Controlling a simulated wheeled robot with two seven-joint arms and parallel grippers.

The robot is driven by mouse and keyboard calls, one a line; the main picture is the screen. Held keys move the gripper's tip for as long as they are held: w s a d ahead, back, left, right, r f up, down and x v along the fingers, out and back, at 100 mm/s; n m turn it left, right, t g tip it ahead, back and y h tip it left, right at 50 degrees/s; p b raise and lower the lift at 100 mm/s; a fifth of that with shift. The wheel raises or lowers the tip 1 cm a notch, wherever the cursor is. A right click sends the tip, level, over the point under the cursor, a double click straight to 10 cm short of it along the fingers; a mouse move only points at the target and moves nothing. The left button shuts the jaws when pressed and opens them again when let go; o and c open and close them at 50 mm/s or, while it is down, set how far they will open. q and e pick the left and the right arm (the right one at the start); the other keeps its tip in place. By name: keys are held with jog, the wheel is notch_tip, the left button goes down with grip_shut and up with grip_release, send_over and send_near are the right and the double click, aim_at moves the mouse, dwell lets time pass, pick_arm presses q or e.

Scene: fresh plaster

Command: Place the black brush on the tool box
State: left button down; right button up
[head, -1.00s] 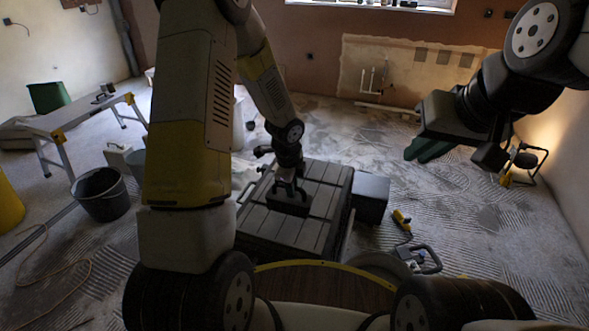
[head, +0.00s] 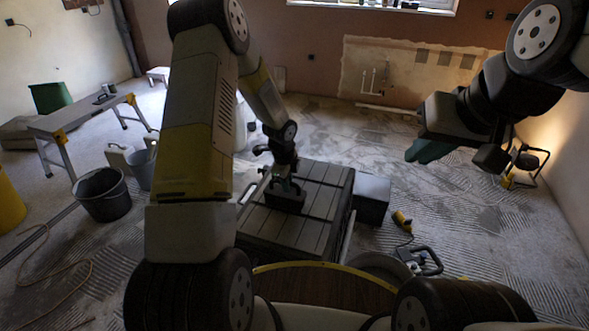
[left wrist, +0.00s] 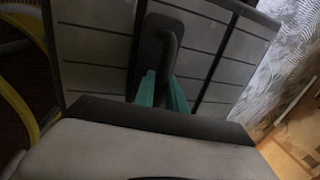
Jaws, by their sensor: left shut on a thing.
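The black brush (head: 284,201) is at the left part of the slatted top of the dark tool box (head: 318,205). My left gripper (head: 287,185) is over the brush and shut on its handle. In the left wrist view, the teal fingertips (left wrist: 161,92) flank the handle of the brush (left wrist: 151,45), with the slatted lid of the tool box (left wrist: 95,48) behind. I cannot tell whether the brush touches the lid. My right gripper (head: 430,151) hangs at the upper right, away from the box; its finger gap is unclear.
A dark box (head: 372,197) stands right of the tool box. A yellow-and-black tool (head: 402,220) and a frame-handled tool (head: 425,260) lie on the floor. Black (head: 103,193) and grey (head: 143,168) buckets and a work bench (head: 85,115) stand at left. The floor at right is mostly clear.

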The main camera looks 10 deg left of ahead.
pick_arm(q)
jog(key=shift+f, duration=0.15)
jog(key=c, duration=1.4)
grip_release()
jog(key=shift+o, duration=0.2)
jog(key=v, duration=1.2)
notch_tip(320, 180, up, 11)
jog(key=n+t, duration=0.1)
jog(key=n, duration=0.4)
send_over(285, 197)
jog(key=s+a, duration=0.1)
jog(key=s, duration=0.4)
jog(key=s+r+n+t, duration=0.1)
jog(key=s+r+n, duration=0.3)
jog(key=s, duration=0.3)
jog(key=s+r+n+t+h, duration=0.1)
jog(key=s+r+n, duration=0.3)
jog(key=s, duration=0.3)
jog(key=s+d+r+n, duration=0.1)
jog(key=s+r+n, duration=0.4)
jog(key=s, duration=0.3)
jog(key=shift+n+t+h, duration=0.4)
jog(key=shift+n, duration=0.4)
